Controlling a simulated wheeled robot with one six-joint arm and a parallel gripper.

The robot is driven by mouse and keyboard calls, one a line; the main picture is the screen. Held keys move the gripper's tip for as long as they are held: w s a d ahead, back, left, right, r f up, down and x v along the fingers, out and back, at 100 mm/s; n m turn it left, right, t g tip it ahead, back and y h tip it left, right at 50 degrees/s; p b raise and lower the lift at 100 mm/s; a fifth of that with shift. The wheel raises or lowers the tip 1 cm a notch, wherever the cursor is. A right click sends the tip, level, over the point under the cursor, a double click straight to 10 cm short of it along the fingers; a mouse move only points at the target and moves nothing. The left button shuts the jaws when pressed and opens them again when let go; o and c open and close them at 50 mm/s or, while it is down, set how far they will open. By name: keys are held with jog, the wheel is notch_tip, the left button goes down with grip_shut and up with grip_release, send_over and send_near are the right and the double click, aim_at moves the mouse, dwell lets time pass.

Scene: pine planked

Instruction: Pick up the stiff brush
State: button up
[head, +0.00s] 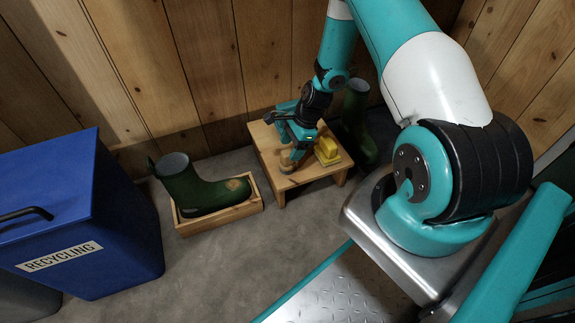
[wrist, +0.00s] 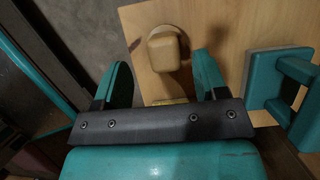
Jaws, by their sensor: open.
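A small wooden bench (head: 270,140) holds a tan wooden piece (head: 287,168) near its front left edge. In the wrist view this tan piece (wrist: 165,48) has a blocky top over a rounder part. It seems to be the stiff brush, but I see no bristles. My gripper (head: 293,153) is just above it, pointing down. In the wrist view my gripper (wrist: 165,66) is open, its two fingers apart with the tan piece ahead of the gap. Nothing is held. I cannot tell whether the fingers touch it.
A teal piece (wrist: 268,80) shows right in the wrist view. A green boot (head: 190,185) stands in a wooden tray (head: 225,218); another boot (head: 357,110) is behind. A blue recycling bin (head: 90,220) is left.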

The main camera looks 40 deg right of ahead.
aim_at(288, 152)
jog(key=b+x, duration=0.4)
jog(key=x, duration=0.1)
jog(key=shift+w+f, duration=0.2)
jog(key=shift+w, duration=0.05)
jog(key=shift+r, duration=0.1)
jog(key=c, duration=1)
